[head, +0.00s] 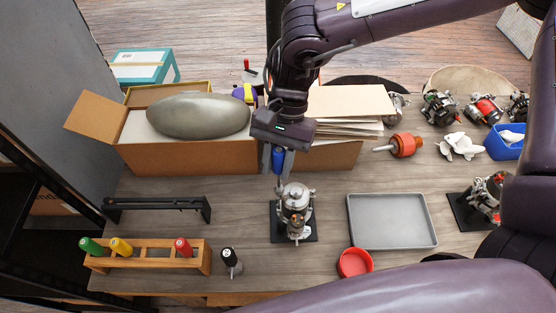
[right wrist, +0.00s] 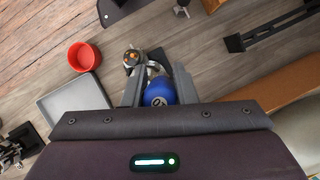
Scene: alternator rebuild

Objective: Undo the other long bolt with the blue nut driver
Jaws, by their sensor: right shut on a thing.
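My right gripper (head: 278,152) is shut on the blue nut driver (head: 278,161), holding it upright with the shaft pointing down. In the right wrist view the driver's round blue end (right wrist: 159,93) sits between the two fingers. The alternator (head: 295,197) stands on a dark square base (head: 309,234) at the middle of the table. The driver's shaft reaches down at the alternator's back left edge; I cannot tell whether its tip touches a bolt. The long bolt itself is too small or hidden. My left gripper is not in view.
A grey tray (head: 391,243) and a red bowl (head: 355,263) lie to the right. Cardboard boxes (head: 190,157) stand behind.

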